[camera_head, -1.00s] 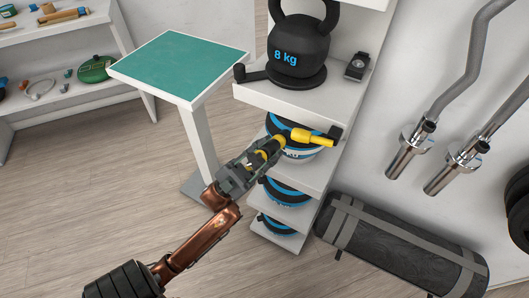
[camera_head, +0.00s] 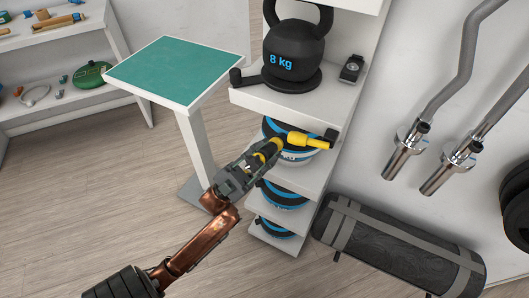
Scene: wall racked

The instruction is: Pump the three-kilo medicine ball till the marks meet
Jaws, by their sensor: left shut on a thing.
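My left gripper (camera_head: 266,152) is shut on a yellow and black tool that looks like a hand pump (camera_head: 308,141). The pump points right, with a dark part at its far end. It lies in front of a black, blue and white medicine ball (camera_head: 306,155) on the rack shelf below the kettlebell. The pump hides part of the ball and its lettering; I cannot tell whether they touch. No marks can be made out. Two more black and blue balls (camera_head: 283,197) (camera_head: 274,228) sit on the lower shelves. My right gripper is not in view.
An 8 kg kettlebell (camera_head: 293,45) and a small dark gauge-like item (camera_head: 351,68) stand on the white shelf above. A green-topped stand (camera_head: 175,70) is left of the rack. A rolled dark mat (camera_head: 400,250) lies at lower right. Metal bars (camera_head: 405,155) hang on the wall.

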